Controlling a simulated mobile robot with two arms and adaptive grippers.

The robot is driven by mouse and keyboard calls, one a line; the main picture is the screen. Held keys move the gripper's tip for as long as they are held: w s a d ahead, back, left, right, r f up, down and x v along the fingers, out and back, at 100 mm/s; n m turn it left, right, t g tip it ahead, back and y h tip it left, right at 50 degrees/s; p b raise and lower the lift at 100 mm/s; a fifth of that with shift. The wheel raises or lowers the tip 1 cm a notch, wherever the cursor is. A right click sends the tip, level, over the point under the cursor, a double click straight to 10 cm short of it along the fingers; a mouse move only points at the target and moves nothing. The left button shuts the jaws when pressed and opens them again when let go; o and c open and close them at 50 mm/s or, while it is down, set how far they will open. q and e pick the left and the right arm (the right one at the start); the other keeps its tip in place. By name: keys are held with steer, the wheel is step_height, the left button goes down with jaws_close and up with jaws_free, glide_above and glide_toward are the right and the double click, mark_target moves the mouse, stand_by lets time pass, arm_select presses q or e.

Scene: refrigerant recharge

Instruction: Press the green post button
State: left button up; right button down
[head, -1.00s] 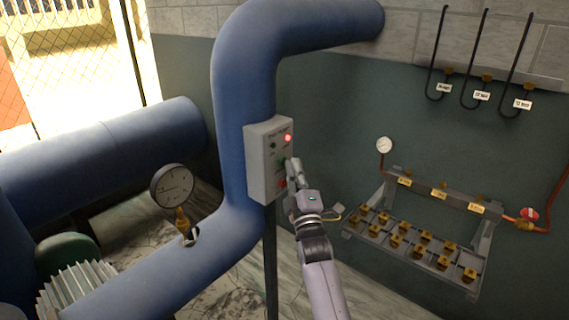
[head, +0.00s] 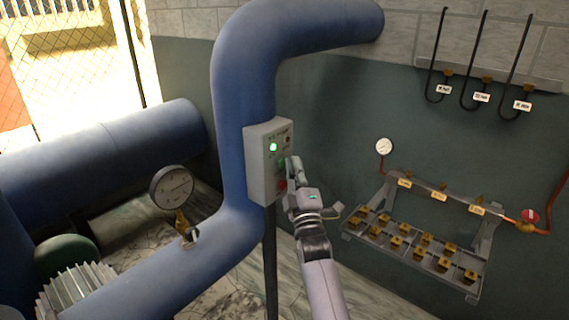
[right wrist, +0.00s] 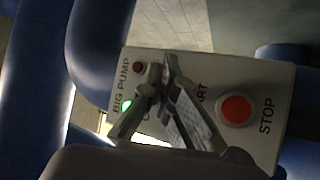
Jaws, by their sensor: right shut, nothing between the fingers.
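The grey control box (head: 258,165) stands on a post in front of the blue pipe. The green button (head: 281,164) on its face is mostly covered by my right gripper (head: 293,162). The gripper is shut and empty, its tips at the button; whether they touch it I cannot tell. In the right wrist view the fingers (right wrist: 165,90) cross the box face and hide the button, with "ART" showing beside them. A green lamp (head: 273,147) is lit on the box. The red STOP button (right wrist: 236,109) is clear of the fingers. My left gripper is not in view.
A round gauge (head: 172,187) sits on the blue pipe (head: 245,85) left of the box. A metal rack with brass fittings (head: 424,239) and black hooked hoses (head: 470,60) are on the wall at right.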

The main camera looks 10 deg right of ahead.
steer(key=shift+p+v, duration=0.4)
steer(key=shift+v, duration=0.6)
steer(key=shift+a+f, duration=0.1)
steer(key=s+d+p, duration=0.1)
steer(key=s, duration=0.1)
steer(key=s+d+p, duration=0.1)
steer(key=d+p, duration=0.1)
steer(key=shift+s+d, duration=0.2)
steer(key=shift+s, duration=0.2)
